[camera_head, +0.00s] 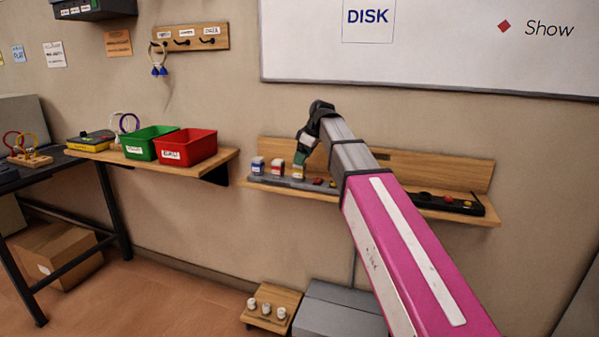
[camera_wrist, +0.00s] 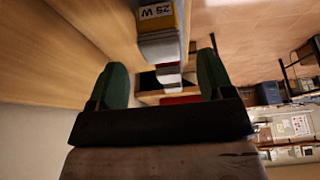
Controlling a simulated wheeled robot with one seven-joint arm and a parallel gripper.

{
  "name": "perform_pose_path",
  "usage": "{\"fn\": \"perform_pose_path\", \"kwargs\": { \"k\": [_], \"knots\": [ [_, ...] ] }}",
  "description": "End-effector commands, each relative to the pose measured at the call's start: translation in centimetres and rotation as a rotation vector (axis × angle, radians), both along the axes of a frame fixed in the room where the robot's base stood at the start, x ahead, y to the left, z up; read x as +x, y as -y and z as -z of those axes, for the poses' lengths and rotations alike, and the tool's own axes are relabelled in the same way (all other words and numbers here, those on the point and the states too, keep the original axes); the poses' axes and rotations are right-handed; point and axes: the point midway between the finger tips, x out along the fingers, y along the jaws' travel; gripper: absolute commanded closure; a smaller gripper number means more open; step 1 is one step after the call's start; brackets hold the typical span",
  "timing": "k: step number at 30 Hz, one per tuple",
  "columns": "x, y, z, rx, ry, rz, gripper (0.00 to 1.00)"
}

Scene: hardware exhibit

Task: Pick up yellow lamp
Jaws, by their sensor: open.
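The yellow lamp (camera_head: 298,173) stands at the right end of a short row of lamps on a grey holder on the wall shelf.
A blue-labelled lamp (camera_head: 258,166) and a red lamp (camera_head: 277,167) stand just left of the yellow one. The wooden shelf (camera_head: 467,215) has a back board close behind them. A black device (camera_head: 447,203) is at the right. Green (camera_head: 151,143) and red bins (camera_head: 187,147) are left.

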Motion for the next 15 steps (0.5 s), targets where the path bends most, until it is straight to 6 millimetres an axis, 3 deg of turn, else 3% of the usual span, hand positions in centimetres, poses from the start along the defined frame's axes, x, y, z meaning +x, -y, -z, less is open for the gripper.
{"fn": "perform_pose_path", "kwargs": {
  "k": [11,15],
  "knots": [
    [0.1,-1.0,4.2,0.0,-0.002,-0.001,0.26],
    [0.2,-1.3,4.9,0.0,0.0,0.0,0.26]
  ]
}}
